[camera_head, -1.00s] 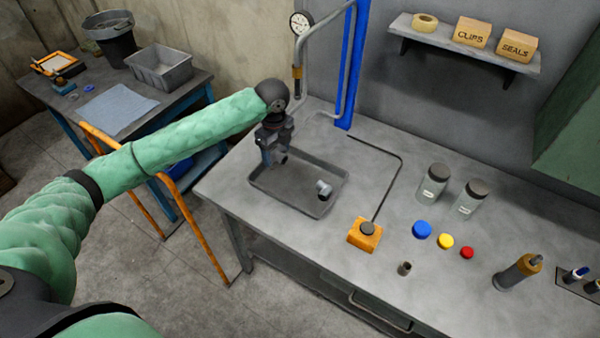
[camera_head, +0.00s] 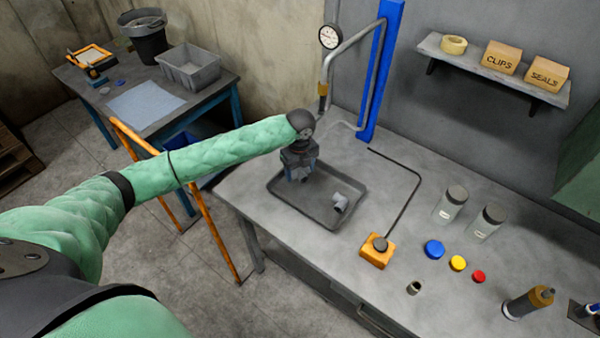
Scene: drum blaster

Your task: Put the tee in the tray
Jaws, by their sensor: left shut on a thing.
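My left gripper (camera_head: 299,176) is over the back left part of the shallow grey tray (camera_head: 285,204), pointing down. It is shut on a small grey piece, which I take to be the tee; the fingers hide most of it, so its shape is unclear. Another grey pipe fitting (camera_head: 340,203) lies in the right half of the tray, apart from the gripper. I cannot tell whether the held piece touches the tray floor. My right gripper is not in view.
A blue post (camera_head: 381,70) with a grey pipe and gauge (camera_head: 330,37) stands behind the tray. An orange block (camera_head: 377,252) with a dark knob sits to its right. Jars, coloured caps and a small dark cylinder (camera_head: 414,288) are farther right on the bench.

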